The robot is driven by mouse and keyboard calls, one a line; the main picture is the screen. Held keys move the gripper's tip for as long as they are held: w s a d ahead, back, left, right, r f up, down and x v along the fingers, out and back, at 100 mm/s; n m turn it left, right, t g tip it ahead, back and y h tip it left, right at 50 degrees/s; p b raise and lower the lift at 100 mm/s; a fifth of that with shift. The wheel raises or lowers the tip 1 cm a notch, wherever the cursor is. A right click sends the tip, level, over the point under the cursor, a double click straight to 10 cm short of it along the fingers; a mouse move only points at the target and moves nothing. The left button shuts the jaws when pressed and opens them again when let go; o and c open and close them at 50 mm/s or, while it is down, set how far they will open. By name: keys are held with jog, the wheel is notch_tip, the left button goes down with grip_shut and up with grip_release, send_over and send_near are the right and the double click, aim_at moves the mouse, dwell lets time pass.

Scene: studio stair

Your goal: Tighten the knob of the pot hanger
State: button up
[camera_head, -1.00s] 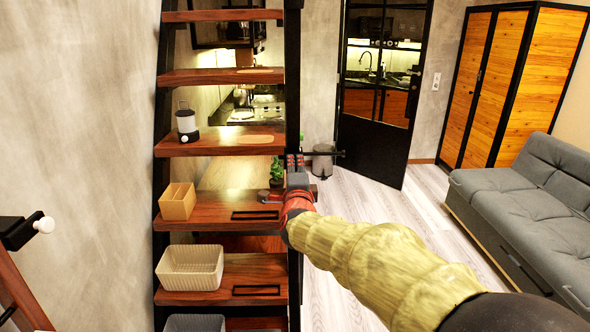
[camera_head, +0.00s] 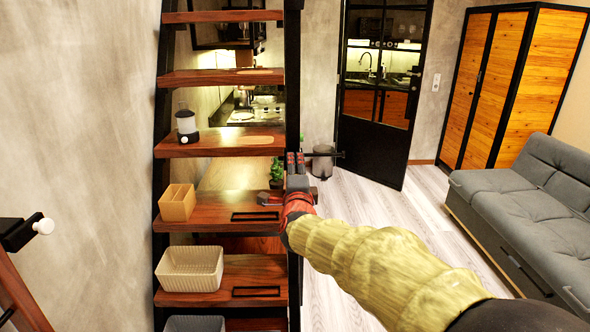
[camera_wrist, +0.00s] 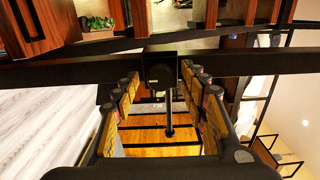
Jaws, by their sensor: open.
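My gripper (camera_head: 295,159) is at the black upright stair side, beside a black rod of the hanger (camera_head: 326,154) that sticks out to the right. In the wrist view my gripper (camera_wrist: 160,76) is open. Its padded fingers stand left and right of a round black knob-like part (camera_wrist: 160,73) on a dark bar. A thin dark rod (camera_wrist: 169,118) runs from there between the fingers. Both fingers look apart from the round part. In the head view my gripper hides the knob, and I see no pot.
Wooden stair treads (camera_head: 228,205) carry a lantern (camera_head: 187,124), a wooden box (camera_head: 177,202) and a cream basket (camera_head: 190,269). A small plant (camera_head: 277,172) is close to my gripper. A bin (camera_head: 323,162) stands behind. A grey sofa (camera_head: 530,190) is at right, with clear floor between.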

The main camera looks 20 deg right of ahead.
jog(key=v, duration=1.1)
jog(key=shift+s, duration=0.3)
jog(key=shift+a, duration=0.1)
jog(key=shift+a, duration=0.1)
